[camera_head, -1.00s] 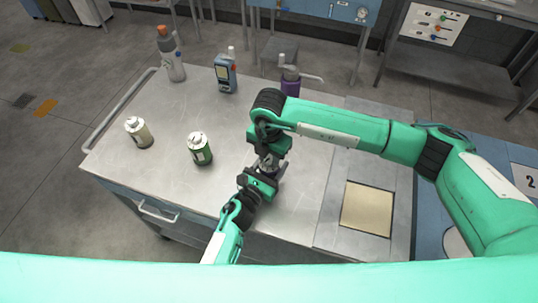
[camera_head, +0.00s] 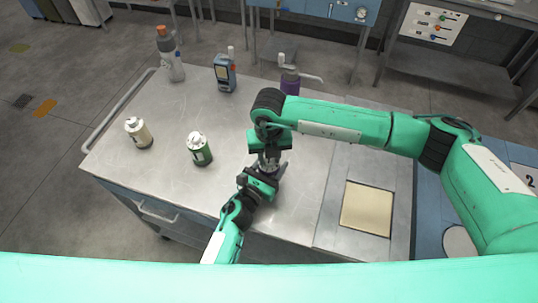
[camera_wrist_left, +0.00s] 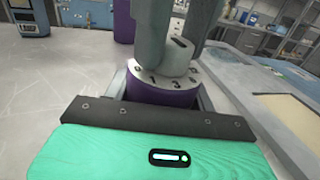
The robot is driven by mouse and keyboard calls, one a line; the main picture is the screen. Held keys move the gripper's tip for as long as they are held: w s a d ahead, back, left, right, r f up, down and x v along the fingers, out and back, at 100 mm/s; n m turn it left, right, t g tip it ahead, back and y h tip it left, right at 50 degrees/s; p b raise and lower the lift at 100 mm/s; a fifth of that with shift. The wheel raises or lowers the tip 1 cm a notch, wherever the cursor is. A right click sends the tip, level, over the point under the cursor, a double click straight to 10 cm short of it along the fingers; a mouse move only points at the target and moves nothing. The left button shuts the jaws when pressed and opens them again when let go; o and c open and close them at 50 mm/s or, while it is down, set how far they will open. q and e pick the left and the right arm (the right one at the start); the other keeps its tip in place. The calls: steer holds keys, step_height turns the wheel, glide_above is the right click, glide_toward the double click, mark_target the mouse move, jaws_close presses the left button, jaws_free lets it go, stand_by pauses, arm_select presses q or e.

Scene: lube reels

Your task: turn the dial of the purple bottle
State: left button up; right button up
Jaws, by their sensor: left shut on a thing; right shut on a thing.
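The purple bottle (camera_wrist_left: 150,92) stands upright in the left wrist view, with a pale numbered dial (camera_wrist_left: 132,68) on top. My left gripper (camera_head: 264,181) is shut around its purple body; in the left wrist view a finger shows on each side. My right gripper (camera_head: 268,160) points down from above and is shut on the raised grey knob of the dial, its fingers (camera_wrist_left: 178,28) on either side of it. In the head view the grippers hide most of the bottle. I cannot tell which numeral the dial is set to.
A cream can (camera_head: 138,133) and a green can (camera_head: 199,149) stand left on the metal table (camera_head: 120,165). A beige square pad (camera_head: 367,209) lies right.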

steer(key=n, duration=1.4)
steer(key=shift+w, duration=0.1)
steer(key=shift+n, duration=0.3)
steer(key=o, duration=1)
step_height(320, 180, up, 12)
steer(key=shift+r, duration=0.1)
